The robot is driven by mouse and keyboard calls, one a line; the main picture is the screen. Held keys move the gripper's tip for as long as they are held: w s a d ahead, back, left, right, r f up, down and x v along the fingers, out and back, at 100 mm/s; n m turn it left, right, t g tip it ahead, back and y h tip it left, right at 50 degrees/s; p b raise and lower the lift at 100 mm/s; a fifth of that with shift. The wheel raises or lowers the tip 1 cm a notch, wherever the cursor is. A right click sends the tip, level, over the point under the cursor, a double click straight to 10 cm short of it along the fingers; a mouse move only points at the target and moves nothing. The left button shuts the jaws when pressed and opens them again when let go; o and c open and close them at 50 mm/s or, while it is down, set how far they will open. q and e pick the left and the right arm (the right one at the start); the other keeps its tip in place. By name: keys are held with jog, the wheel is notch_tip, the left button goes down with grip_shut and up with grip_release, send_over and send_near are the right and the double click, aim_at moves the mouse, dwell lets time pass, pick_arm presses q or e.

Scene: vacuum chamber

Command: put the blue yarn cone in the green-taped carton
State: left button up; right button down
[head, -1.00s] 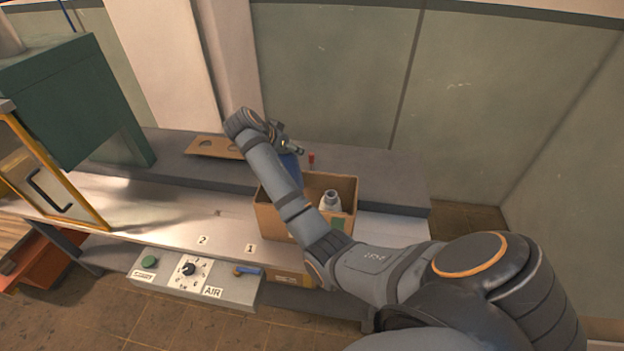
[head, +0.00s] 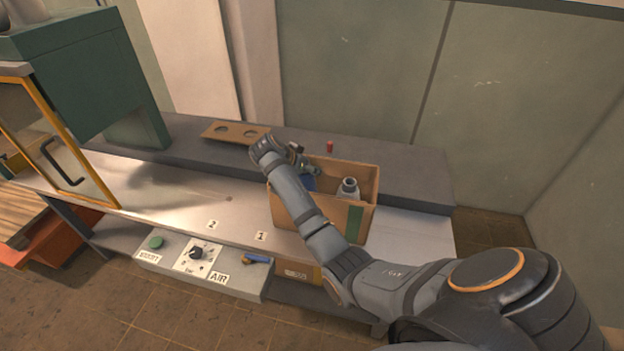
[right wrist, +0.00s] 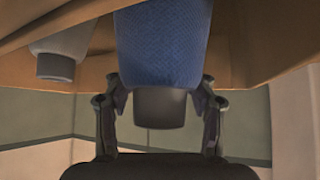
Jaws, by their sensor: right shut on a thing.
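The blue yarn cone (head: 308,184) shows in the head view at the left part of the carton's opening, partly behind my right arm. The green-taped carton (head: 291,209) stands open on the bench, with a green tape strip on its front right. My right gripper (head: 311,168) is over the opening. In the right wrist view, my right gripper (right wrist: 161,108) is shut on the dark narrow end of the cone (right wrist: 162,45), between carton walls. The cone's lower end is hidden. My left gripper is not in view.
A red object (head: 330,146) and a cardboard piece with holes (head: 236,132) lie on the raised grey shelf behind. A control box (head: 200,262) is at the front. The bench left of the carton is clear.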

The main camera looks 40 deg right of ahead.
notch_tip(320, 180, down, 4)
jog(key=shift+f, duration=0.15)
jog(key=shift+c, duration=2.2)
grip_release()
jog(key=shift+a, duration=0.1)
jog(key=v, duration=1.2)
jog(key=shift+b, duration=0.3)
